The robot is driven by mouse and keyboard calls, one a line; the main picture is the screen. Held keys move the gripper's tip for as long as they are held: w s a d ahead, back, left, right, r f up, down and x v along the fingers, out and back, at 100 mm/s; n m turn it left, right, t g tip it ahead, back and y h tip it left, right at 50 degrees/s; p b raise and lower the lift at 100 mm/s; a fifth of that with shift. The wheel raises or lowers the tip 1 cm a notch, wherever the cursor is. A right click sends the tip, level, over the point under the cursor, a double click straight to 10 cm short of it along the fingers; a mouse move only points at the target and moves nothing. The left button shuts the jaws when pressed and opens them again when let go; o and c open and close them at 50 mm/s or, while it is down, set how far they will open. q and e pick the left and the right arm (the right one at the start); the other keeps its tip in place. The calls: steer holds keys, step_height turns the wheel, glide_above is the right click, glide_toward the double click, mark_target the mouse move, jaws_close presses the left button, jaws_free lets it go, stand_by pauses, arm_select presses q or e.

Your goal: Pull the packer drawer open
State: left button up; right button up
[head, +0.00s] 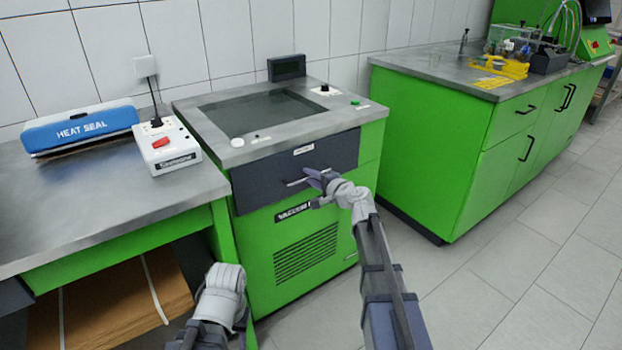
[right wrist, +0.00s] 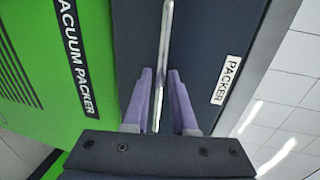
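The packer drawer (head: 255,184) is a dark grey front near the top of the green vacuum packer (head: 300,265); it looks closed in the head view. Its thin metal handle (right wrist: 165,40) is a straight bar along the drawer front. My right gripper (head: 318,182) is at the handle. In the right wrist view its two purple fingers (right wrist: 161,80) stand on either side of the bar, with a narrow dark gap beside it, so it looks slightly open around the handle. My left arm shows at the bottom of the head view; its gripper fingers are not visible.
A steel bench (head: 90,215) with a blue heat sealer (head: 80,127) and a white switch box (head: 165,146) adjoins the packer on the left. A green cabinet (head: 440,150) stands to the right. The tiled floor (head: 500,270) in front is clear.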

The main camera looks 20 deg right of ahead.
steer(key=shift+c, duration=0.2)
jaws_close()
stand_by(1.1)
